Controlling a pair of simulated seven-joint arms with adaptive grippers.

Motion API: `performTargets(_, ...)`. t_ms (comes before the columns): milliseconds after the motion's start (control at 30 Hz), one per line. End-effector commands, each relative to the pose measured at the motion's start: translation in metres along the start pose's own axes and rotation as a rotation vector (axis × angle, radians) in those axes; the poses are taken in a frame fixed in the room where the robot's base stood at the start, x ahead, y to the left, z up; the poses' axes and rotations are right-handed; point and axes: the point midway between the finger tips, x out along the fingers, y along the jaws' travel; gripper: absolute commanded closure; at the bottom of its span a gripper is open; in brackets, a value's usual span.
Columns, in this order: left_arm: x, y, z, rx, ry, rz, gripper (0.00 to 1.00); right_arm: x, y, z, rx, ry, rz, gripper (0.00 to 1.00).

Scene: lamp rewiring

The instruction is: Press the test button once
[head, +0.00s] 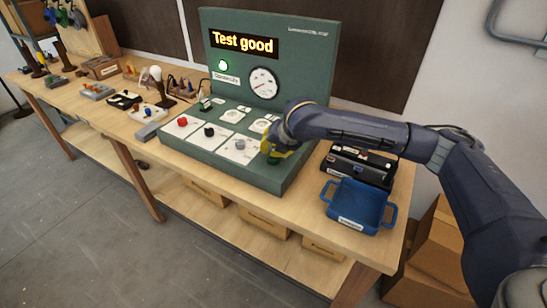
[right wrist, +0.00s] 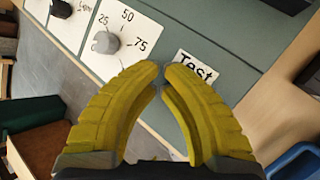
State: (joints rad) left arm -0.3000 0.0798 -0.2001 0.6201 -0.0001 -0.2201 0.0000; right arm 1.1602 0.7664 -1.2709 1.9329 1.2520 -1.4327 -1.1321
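The green test station (head: 225,170) stands on the workbench, its display (head: 244,42) reading "Test good". A green lamp (head: 222,66) is lit below the display. My right gripper (head: 274,156) points down over the front right of the station's sloped panel. In the right wrist view its yellow fingers (right wrist: 162,70) have their tips together with nothing seen between them. A white "Test" label (right wrist: 195,68) lies just beyond the fingertips. The test button is not clearly visible; the fingers hide that spot, so I cannot tell whether they touch it. My left gripper is not in view.
A grey dial knob (right wrist: 105,42) sits left of the fingers. Red (head: 183,121) and black (head: 209,131) knobs are further left. A blue tray (head: 357,204) and a black case (head: 360,165) stand right of the station. Lamp parts lie along the bench's left.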

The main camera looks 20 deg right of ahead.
Motion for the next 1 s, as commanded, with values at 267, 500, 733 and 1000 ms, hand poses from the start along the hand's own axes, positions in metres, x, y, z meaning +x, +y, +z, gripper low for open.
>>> performTargets(267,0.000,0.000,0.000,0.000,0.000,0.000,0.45,-0.009,0.005,0.005,0.000,0.000,-0.001,1.00)
performTargets(500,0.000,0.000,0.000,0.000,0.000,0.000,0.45,-0.011,0.006,0.006,0.000,0.000,-0.001,1.00)
performTargets(733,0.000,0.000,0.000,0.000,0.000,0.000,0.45,-0.013,0.007,0.008,0.000,-0.001,0.000,1.00)
performTargets(1000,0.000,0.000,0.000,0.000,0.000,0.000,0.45,-0.030,0.016,0.017,-0.001,-0.002,0.000,1.00)
